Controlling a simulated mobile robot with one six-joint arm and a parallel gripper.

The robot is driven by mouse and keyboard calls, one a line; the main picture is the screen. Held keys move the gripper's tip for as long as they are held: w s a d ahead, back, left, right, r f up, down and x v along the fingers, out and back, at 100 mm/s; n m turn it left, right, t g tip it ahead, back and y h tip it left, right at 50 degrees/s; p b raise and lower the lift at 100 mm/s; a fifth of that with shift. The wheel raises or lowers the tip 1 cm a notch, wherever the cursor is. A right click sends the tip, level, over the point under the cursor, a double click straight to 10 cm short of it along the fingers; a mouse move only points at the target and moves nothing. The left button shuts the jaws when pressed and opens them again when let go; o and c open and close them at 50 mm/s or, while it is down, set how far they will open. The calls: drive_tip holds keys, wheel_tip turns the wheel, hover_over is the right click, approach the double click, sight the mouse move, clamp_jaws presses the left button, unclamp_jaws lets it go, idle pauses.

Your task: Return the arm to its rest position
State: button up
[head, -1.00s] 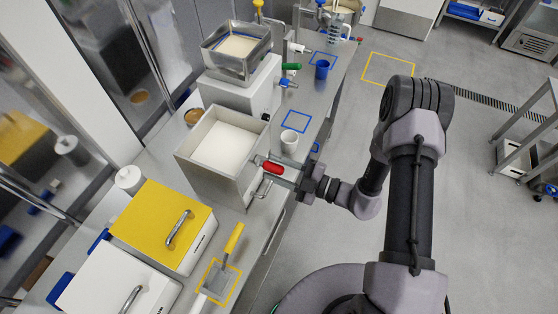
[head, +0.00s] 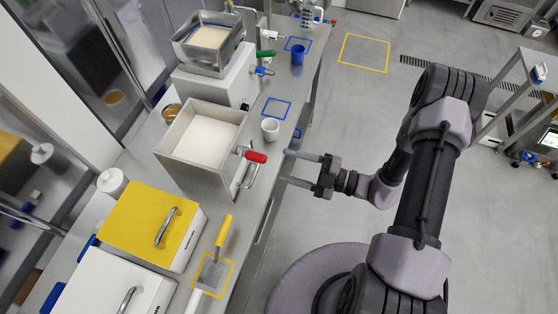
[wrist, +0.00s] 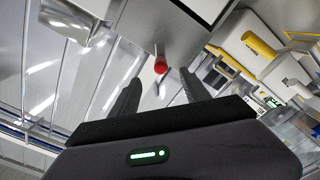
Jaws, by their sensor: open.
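My gripper (head: 302,168) is open and empty, in the middle of the head view. Its two fingers point left toward the counter's front edge. A red handle (head: 256,157) sticks out from the front of an open box of white contents (head: 222,109), to the left of the fingertips and apart from them. In the wrist view the open fingers (wrist: 157,90) show with the red handle (wrist: 160,66) beyond them, between the tips and not touched.
The counter (head: 140,162) holds a white cup (head: 270,129), a blue cup (head: 298,54), a yellow-lidded box (head: 150,222) and a scraper with a yellow handle (head: 225,232). A metal cart (head: 525,90) stands at the right. The floor behind the arm is largely clear.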

idle(0.3)
drive_tip(key=s+a+r+n+g+h+b, duration=0.1)
drive_tip(key=s+n+g+h+b, duration=0.25)
drive_tip(key=n+b, duration=0.55)
drive_tip(key=s+a+r+n+g+h+b, duration=0.15)
drive_tip(key=s+n+g+b, duration=0.3)
drive_tip(key=n, duration=0.95)
drive_tip(key=s+d+n+t+h+b, duration=0.2)
drive_tip(key=d+n+t+h+b, duration=0.1)
drive_tip(key=n, duration=0.7)
drive_tip(key=s+d+f+n+t+h+b, duration=0.1)
drive_tip(key=s+d+n+t+h+b, duration=0.2)
drive_tip(key=n+h+b, duration=0.4)
drive_tip(key=d+n+t+b, duration=0.1)
drive_tip(key=d+n+b, duration=0.1)
drive_tip(key=n, duration=0.2)
drive_tip(key=shift+s+f+n+t, duration=0.2)
drive_tip(key=shift+f+n+t, duration=0.1)
drive_tip(key=shift+c, duration=0.4)
